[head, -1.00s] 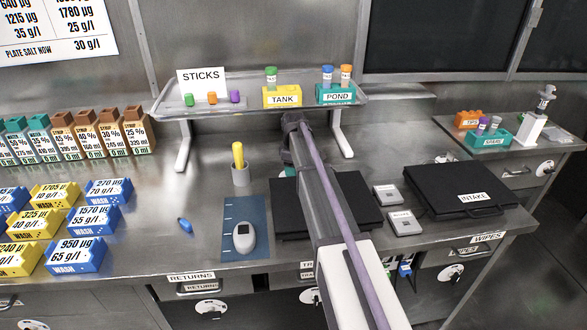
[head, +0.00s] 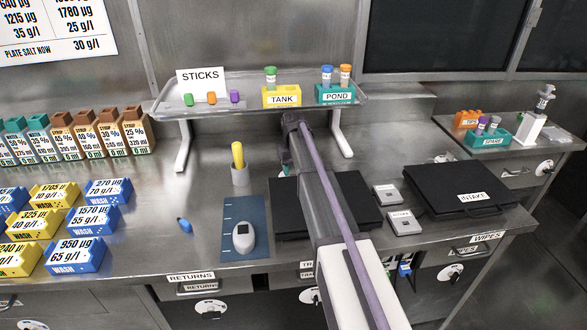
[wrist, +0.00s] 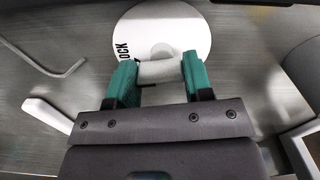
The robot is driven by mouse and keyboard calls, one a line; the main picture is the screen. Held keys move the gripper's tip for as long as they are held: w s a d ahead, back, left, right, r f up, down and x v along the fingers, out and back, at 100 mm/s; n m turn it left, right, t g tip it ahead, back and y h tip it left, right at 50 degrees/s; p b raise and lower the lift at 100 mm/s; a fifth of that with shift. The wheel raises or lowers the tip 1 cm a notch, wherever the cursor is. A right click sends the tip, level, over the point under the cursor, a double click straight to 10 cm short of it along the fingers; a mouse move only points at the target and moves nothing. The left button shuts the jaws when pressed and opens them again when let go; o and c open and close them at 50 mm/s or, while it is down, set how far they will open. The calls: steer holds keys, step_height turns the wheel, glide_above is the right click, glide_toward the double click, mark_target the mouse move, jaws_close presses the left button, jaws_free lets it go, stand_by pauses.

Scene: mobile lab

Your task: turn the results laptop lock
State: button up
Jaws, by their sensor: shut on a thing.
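In the wrist view, my gripper (wrist: 159,66) has its teal fingers on both sides of a pale grip bar (wrist: 160,73). The gripper is shut on this bar. The bar stands at the near side of a white round lock disc (wrist: 187,25), whose printed word, partly cut, reads "LOCK" along its left side. A black closed laptop (head: 352,198) lies on the bench in the head view, partly hidden behind my arm. No name label shows on it.
A second black laptop (head: 465,188), labelled INTAKE, lies to the right. Two small grey boxes (head: 404,222) sit between the laptops. A blue mat (head: 234,250) with a white device lies left of my arm. A raised tray shelf (head: 215,104) stands behind.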

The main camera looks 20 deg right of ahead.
steer(key=shift+m, duration=0.9)
steer(key=o, duration=0.9)
steer(key=shift+r, duration=0.1)
step_height(320, 180, up, 11)
steer(key=p, duration=1)
steer(key=shift+p, duration=0.4)
steer(key=shift+f, duration=0.25)
